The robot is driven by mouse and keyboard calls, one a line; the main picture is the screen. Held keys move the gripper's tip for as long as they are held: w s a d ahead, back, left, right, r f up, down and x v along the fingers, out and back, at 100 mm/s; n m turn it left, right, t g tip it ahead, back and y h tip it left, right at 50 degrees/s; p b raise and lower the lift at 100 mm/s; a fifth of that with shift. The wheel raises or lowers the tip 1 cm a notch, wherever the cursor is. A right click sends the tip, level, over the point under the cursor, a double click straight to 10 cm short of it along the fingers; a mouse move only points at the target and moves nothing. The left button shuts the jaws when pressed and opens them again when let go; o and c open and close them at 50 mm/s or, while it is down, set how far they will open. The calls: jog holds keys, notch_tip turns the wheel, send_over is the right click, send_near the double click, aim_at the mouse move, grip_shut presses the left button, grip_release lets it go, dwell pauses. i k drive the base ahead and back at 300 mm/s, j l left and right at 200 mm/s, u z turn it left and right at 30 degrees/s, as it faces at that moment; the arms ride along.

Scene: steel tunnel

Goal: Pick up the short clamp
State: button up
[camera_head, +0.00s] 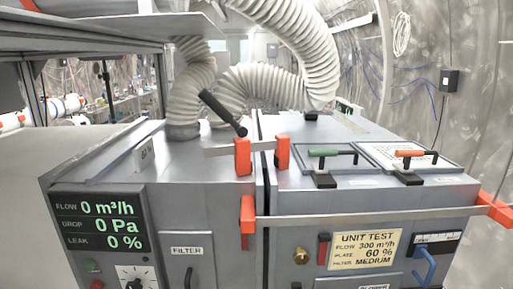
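The short clamp (243,158) sits on top of the grey machine, across the seam between its two halves. It has two orange jaws, a short light metal bar and a black handle that slants up to the left. One jaw stands on each side of the seam. A longer clamp (360,220) with a metal bar and orange ends spans the front of the right half; its left jaw is near the seam, below the short clamp. My gripper is not in view.
White ribbed hoses (265,82) rise from the machine just behind the short clamp. Green (323,153) and orange (417,153) toggle handles stand on the right top. A metal shelf (80,33) overhangs at upper left. The left top (190,165) has bare room.

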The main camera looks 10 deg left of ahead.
aim_at(242, 149)
jog(key=l+u, duration=0.35)
jog(key=i+l+u, duration=0.1)
jog(key=u, duration=0.25)
jog(key=l+u, duration=0.3)
